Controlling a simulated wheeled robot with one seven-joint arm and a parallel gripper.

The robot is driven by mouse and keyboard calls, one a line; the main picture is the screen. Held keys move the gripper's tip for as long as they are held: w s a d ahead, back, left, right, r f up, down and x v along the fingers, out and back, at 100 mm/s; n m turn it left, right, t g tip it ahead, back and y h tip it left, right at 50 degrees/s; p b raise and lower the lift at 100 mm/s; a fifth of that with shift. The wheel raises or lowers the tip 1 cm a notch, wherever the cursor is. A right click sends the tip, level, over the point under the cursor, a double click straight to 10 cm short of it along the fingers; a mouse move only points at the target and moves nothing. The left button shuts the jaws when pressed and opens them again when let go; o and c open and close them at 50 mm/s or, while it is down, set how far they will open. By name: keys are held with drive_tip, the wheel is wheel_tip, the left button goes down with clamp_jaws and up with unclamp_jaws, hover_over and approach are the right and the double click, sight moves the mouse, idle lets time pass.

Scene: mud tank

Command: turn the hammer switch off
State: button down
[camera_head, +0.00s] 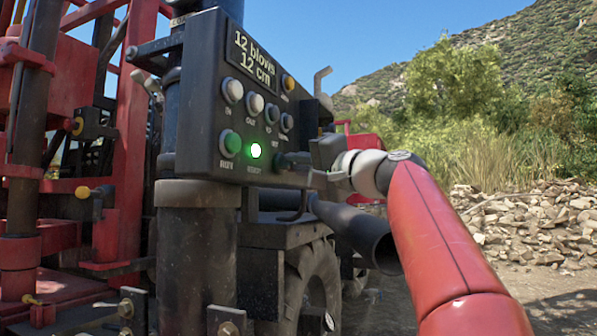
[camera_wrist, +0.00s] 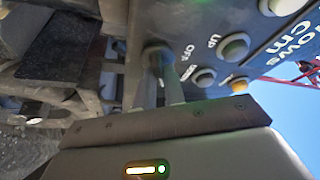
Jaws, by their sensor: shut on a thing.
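The black control panel (camera_head: 240,117) stands left of centre in the head view, with a display reading "12 blows 12 cm". The hammer switch (camera_head: 284,160) is a dark lever at the panel's lower right, beside a lit green light (camera_head: 255,151). My gripper (camera_head: 303,168) reaches it from the right, shut on the lever. In the wrist view, the switch (camera_wrist: 157,54) shows near the "OFF" lettering, with my gripper (camera_wrist: 156,90) around its lever. The fingers partly hide the lever, so its exact setting is hard to tell.
Several other buttons sit on the panel, including a white one (camera_head: 232,90) and a green one (camera_head: 230,143). A dark pipe (camera_head: 355,233) and a large tyre (camera_head: 310,285) lie below. Red machinery (camera_head: 130,130) fills the left. Open ground and rubble (camera_head: 540,225) are at right.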

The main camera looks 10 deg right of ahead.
drive_tip(key=n+b, duration=0.1)
drive_tip(key=n+y+b, duration=0.1)
drive_tip(key=n, duration=0.1)
drive_tip(key=n+y+b, duration=0.1)
drive_tip(key=n, duration=0.1)
drive_tip(key=shift+w+f, duration=0.1)
drive_tip(key=shift+f, duration=0.15)
drive_tip(key=shift+w+d+r+n+g+y+p, duration=0.1)
drive_tip(key=shift+n+g+y+p, duration=0.25)
drive_tip(key=shift+n+g+y, duration=1.6)
drive_tip(key=shift+s+a+r+n+g+y+p, duration=0.1)
drive_tip(key=shift+n+p, duration=0.3)
drive_tip(key=shift+n, duration=3.3)
drive_tip(key=shift+w+d+r+n+g+y+p, duration=0.1)
drive_tip(key=shift+n+g+y+p, duration=0.25)
drive_tip(key=shift+n+g+y, duration=1.6)
drive_tip(key=shift+f+n+t+h, duration=0.1)
drive_tip(key=shift+n+t+h, duration=0.7)
drive_tip(key=shift+n, duration=0.5)
drive_tip(key=c, duration=1.5)
unclamp_jaws()
